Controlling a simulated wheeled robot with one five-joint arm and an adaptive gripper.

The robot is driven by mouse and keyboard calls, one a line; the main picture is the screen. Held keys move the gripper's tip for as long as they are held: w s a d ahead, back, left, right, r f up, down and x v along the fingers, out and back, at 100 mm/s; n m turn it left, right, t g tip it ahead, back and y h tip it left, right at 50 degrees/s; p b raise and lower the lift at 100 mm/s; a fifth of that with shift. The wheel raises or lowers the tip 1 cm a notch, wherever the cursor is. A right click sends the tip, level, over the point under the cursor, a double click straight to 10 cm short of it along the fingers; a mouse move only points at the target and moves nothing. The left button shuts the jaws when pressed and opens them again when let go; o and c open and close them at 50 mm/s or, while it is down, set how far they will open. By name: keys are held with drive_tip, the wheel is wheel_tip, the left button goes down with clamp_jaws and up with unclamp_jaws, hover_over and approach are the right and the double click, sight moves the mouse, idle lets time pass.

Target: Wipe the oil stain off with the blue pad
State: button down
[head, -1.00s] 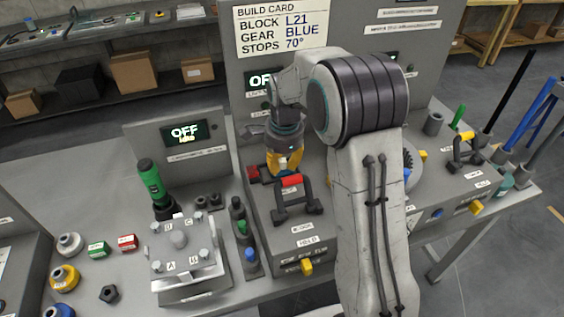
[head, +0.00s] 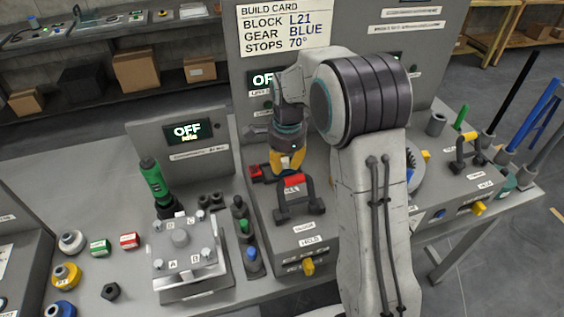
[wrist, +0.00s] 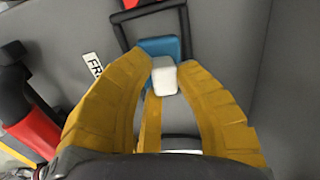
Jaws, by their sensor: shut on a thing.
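In the wrist view my gripper (wrist: 162,80) has its yellow fingers closed on a small white block (wrist: 164,76). The blue pad (wrist: 160,47) shows just beyond the white block and appears joined to it; the fingers hide part of both. The pad lies over or just above a grey surface, by a dark square outline (wrist: 118,32); I cannot tell whether it touches. I cannot make out the oil stain in either view.
An upright panel (head: 330,75) rises behind. A grey lidded fixture (head: 186,258) and a green-handled tool (head: 152,178) are at left.

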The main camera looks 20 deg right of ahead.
drive_tip(key=shift+a+r+p, duration=0.15)
drive_tip(key=shift+r+p, duration=1.25)
drive_tip(key=shift+r, duration=0.35)
drive_tip(key=shift+a+r+p, duration=0.15)
drive_tip(key=shift+r+p, duration=1.2)
drive_tip(key=shift+r, duration=0.4)
